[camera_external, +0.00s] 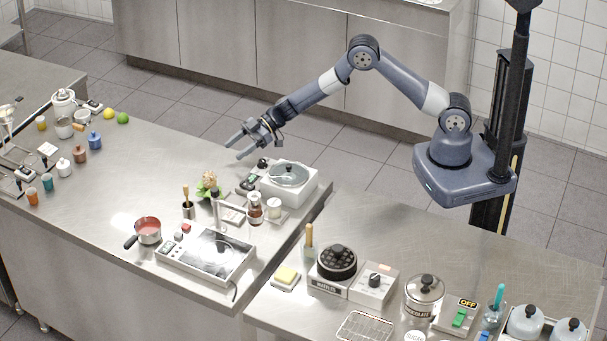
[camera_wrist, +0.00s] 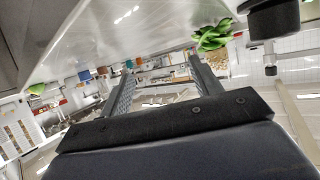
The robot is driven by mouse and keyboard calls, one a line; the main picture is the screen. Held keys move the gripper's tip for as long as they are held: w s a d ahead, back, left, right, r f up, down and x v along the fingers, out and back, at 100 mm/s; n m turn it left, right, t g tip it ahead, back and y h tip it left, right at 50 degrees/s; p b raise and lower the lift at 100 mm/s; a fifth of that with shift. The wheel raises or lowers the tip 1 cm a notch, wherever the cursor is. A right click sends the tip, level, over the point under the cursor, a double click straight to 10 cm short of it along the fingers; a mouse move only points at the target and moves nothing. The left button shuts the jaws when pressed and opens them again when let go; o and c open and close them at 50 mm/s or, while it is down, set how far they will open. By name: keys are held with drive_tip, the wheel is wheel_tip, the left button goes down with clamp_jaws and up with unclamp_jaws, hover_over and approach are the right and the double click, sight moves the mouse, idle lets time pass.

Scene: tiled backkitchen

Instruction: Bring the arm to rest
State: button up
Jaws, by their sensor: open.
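My gripper (camera_external: 239,147) is open and empty in the external view. It hangs in the air above the far edge of the steel counter (camera_external: 165,170), behind the white appliance with a round clear lid (camera_external: 289,175). My arm reaches left from its mount and bends at a raised elbow. In the wrist view the two fingers of my gripper (camera_wrist: 160,88) stand apart with nothing between them. That view is tilted, and the small things beyond the fingers are too blurred to name.
A potted plant (camera_external: 208,184) stands left of the appliance. A hot plate (camera_external: 206,255), a red-filled saucepan (camera_external: 147,231) and a waffle maker (camera_external: 336,262) are nearer the camera. Bottles and cups crowd the left end. The tiled floor (camera_external: 375,150) behind the counter is clear.

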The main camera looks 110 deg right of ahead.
sight(239, 163)
wheel_tip(239, 163, down, 4)
drive_tip(key=shift+r, duration=0.2)
drive_tip(key=shift+s+d+r, duration=0.1)
drive_tip(key=shift+s+r, duration=0.05)
drive_tip(key=shift+s, duration=0.1)
idle(1.0)
